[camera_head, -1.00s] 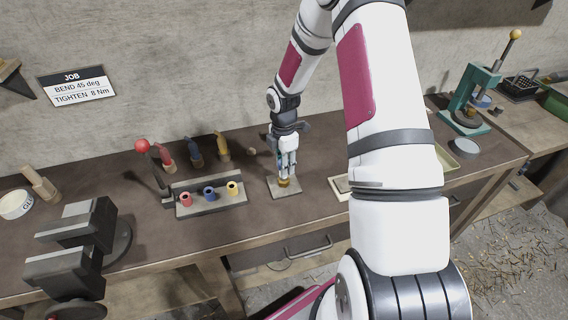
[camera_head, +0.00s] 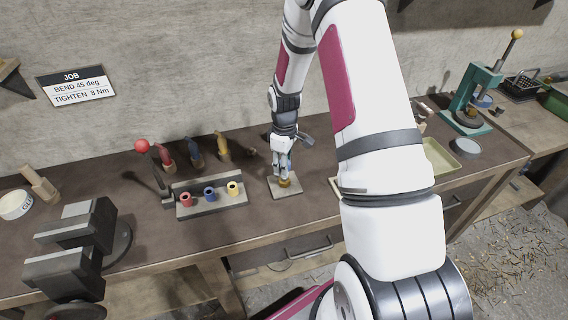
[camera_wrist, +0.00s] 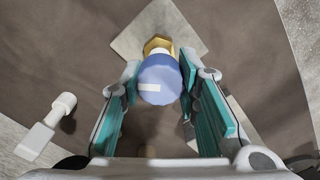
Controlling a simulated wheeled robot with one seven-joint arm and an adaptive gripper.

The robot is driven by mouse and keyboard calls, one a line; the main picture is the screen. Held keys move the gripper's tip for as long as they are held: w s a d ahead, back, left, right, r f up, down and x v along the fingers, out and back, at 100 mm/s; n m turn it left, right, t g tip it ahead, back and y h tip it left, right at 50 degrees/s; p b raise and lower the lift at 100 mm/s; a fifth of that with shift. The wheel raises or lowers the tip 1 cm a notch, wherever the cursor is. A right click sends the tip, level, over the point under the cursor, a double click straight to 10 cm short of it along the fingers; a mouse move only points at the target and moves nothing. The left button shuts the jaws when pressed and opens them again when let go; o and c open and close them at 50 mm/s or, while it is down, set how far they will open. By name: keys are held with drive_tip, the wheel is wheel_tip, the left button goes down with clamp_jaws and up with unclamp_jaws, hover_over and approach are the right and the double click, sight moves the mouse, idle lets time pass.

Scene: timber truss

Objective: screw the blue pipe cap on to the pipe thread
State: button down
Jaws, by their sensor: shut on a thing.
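The blue pipe cap (camera_wrist: 160,82) shows between my fingertips in the wrist view, with a white mark on its side. My gripper (camera_wrist: 158,76) is shut on it. Just beyond the cap is the brass pipe thread (camera_wrist: 157,44), on a pale square plate (camera_wrist: 183,22). The cap hides part of the thread, so I cannot tell how far it is engaged. In the head view, my gripper (camera_head: 284,168) points down over the brass thread (camera_head: 284,183) and its plate (camera_head: 285,193). The cap is hardly visible there between the fingers.
A grey rack (camera_head: 213,208) with red, blue and yellow sockets stands left of the plate. Several coloured-handled tools (camera_head: 195,155) stand behind it. A dark vise (camera_head: 70,245) is at the front left. A shallow tray (camera_head: 440,160) and green press (camera_head: 475,95) are to the right.

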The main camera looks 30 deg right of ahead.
drive_tip(key=m, duration=0.5)
drive_tip(key=shift+m+b, duration=0.3)
drive_tip(key=shift+m, duration=0.5)
drive_tip(key=c, duration=1.5)
unclamp_jaws()
drive_tip(key=shift+m, duration=0.4)
drive_tip(key=shift+c, duration=0.2)
drive_tip(key=o, duration=0.4)
drive_tip(key=shift+r, duration=0.1)
